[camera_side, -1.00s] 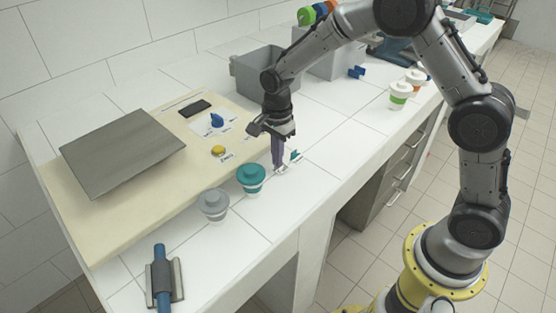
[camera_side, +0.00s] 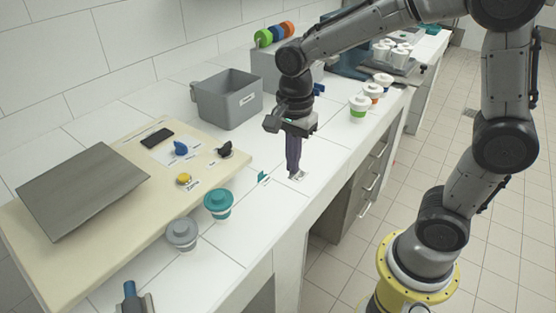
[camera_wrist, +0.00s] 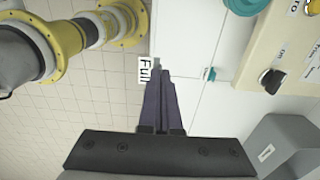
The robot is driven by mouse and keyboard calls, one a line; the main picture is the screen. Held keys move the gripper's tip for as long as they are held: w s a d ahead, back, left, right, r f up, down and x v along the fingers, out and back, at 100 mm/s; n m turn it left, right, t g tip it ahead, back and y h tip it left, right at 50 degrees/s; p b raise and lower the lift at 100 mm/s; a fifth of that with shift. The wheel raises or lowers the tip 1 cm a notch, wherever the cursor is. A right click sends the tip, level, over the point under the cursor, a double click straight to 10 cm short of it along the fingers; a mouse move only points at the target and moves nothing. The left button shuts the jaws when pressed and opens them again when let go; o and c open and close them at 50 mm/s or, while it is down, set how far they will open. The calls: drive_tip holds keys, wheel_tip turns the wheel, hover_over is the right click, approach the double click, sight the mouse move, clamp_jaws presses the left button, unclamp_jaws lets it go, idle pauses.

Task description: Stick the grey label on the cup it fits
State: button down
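The grey label (camera_side: 299,176), a small white tag with a grey end, is at my fingertips above the front part of the counter. In the wrist view the label (camera_wrist: 146,70) reads "Full". My gripper (camera_side: 296,172) points down with its fingers together on the label; the tips (camera_wrist: 160,72) also show in the wrist view. The cup with a grey lid (camera_side: 182,234) stands upright at the lower left, well away from my gripper. The cup with a teal lid (camera_side: 218,204) stands beside it. A teal label (camera_side: 263,177) is on the counter left of my gripper.
A cream panel (camera_side: 130,215) with a yellow button (camera_side: 184,179) and knobs lies behind the cups. A grey bin (camera_side: 228,100) stands at the back. Cups with coloured bands, including a green one (camera_side: 358,108), stand farther right. The counter's front edge is close to my gripper.

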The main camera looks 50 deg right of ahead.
drive_tip(key=shift+s+r, duration=0.15)
drive_tip(key=shift+r, duration=0.25)
drive_tip(key=w+a+r+n, duration=0.1)
drive_tip(key=w+a+r, duration=0.25)
drive_tip(key=w, duration=0.25)
drive_tip(key=n, duration=0.5)
approach(174, 225)
drive_tip(key=shift+f, duration=3.1)
drive_tip(key=shift+f, duration=0.3)
drive_tip(key=c, duration=1.5)
unclamp_jaws()
drive_tip(key=o, duration=0.5)
drive_tip(key=shift+c, duration=0.2)
